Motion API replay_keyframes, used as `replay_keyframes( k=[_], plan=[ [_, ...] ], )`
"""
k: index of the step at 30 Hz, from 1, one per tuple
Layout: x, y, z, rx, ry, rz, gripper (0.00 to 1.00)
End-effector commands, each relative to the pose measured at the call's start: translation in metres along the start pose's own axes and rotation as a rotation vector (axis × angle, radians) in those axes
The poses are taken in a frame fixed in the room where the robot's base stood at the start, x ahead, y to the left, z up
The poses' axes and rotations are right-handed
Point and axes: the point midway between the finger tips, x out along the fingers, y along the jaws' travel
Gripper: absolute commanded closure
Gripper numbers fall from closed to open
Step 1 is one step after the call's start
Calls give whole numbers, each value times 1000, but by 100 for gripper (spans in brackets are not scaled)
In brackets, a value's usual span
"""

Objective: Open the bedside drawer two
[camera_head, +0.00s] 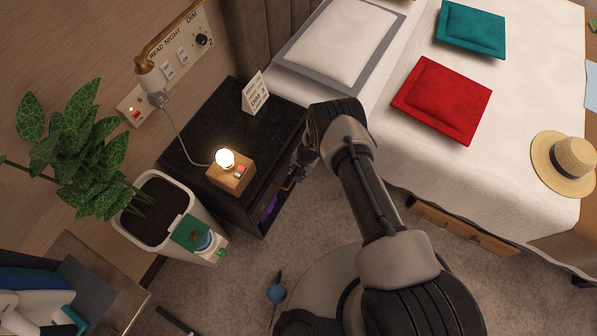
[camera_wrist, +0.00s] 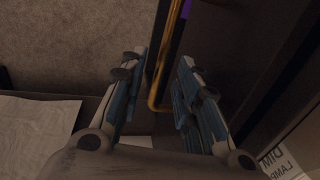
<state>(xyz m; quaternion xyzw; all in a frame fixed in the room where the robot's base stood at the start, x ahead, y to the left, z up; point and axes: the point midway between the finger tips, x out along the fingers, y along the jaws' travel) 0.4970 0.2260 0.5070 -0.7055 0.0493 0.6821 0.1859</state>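The dark bedside cabinet (camera_head: 190,140) stands beside the bed in the head view. Its front faces my arm, and my gripper (camera_head: 297,168) is low against that front, largely hidden by my own wrist. In the wrist view a thin brass handle (camera_wrist: 158,92) runs between the two fingers of my gripper (camera_wrist: 160,65). The fingers are apart, one on each side of the handle, with a gap visible on the left. The dark cabinet front (camera_wrist: 235,50) fills the right side. A purple item (camera_head: 268,208) shows in an opening low in the cabinet; which drawer this is, I cannot tell.
A lit lamp on a wooden block (camera_head: 231,174) and a sign card (camera_head: 255,92) stand on the cabinet top. A potted plant (camera_head: 152,207) is left of it. The bed (camera_head: 480,155) bounds the right side. Carpet (camera_head: 235,275) is open in front.

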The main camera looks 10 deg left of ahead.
Motion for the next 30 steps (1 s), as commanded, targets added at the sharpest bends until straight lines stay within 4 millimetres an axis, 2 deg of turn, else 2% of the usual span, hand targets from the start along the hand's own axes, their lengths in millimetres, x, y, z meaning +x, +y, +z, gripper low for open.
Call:
replay_keyframes(
  k=[8,22,30],
  plan=[
    [2,0,0,-1,0,0,70],
    [1,0,0,0,0,0,100],
    [1,0,0,0,0,0,100]
  ],
)
